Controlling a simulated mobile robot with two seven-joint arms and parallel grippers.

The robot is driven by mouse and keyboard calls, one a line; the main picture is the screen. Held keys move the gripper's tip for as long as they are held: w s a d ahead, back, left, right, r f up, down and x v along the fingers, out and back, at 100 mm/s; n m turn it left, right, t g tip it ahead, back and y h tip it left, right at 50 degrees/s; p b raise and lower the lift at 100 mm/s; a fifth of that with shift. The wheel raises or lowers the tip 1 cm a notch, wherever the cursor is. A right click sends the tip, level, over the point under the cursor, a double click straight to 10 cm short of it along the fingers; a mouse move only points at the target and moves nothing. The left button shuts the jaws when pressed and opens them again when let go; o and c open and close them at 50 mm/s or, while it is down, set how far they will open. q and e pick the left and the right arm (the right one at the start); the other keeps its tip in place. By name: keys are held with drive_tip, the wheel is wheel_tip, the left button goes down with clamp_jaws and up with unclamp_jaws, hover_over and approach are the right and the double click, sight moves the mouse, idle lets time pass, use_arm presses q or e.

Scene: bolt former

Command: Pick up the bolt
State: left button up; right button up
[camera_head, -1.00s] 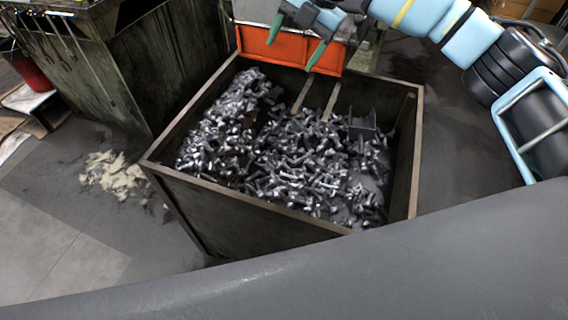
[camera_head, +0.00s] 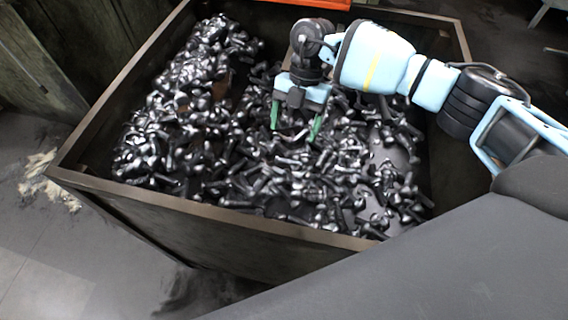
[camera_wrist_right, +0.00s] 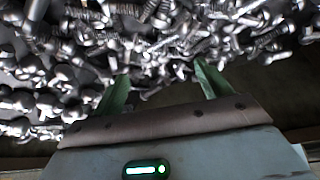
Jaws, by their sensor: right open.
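Many dark metallic bolts (camera_head: 260,190) lie heaped in a large open metal bin (camera_head: 215,212). The bolts also fill the upper part of the right wrist view (camera_wrist_right: 155,40). My right gripper (camera_head: 295,130) is over the middle of the heap, pointing down, with its two green fingers apart. In the right wrist view the green fingers (camera_wrist_right: 163,82) are open, with bolts beyond and around their tips. No bolt is clearly held between them. I cannot tell whether the fingertips touch the bolts. My left gripper is not in view.
The bin's walls and rim surround the heap, and my right arm crosses the right side of the bin. An orange panel (camera_head: 310,3) shows at the top edge. Pale debris (camera_head: 48,183) lies on the floor left of the bin.

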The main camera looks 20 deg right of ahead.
sight(286, 159)
drive_tip(key=shift+x, duration=1.7)
drive_tip(key=x, duration=0.1)
drive_tip(key=b+x, duration=0.1)
drive_tip(key=x, duration=0.2)
drive_tip(key=shift+w+f, duration=0.3)
drive_tip(key=shift+f, duration=0.2)
drive_tip(key=shift+c, duration=0.4)
drive_tip(key=c, duration=0.9)
drive_tip(key=shift+o, duration=0.2)
drive_tip(key=shift+r, duration=0.1)
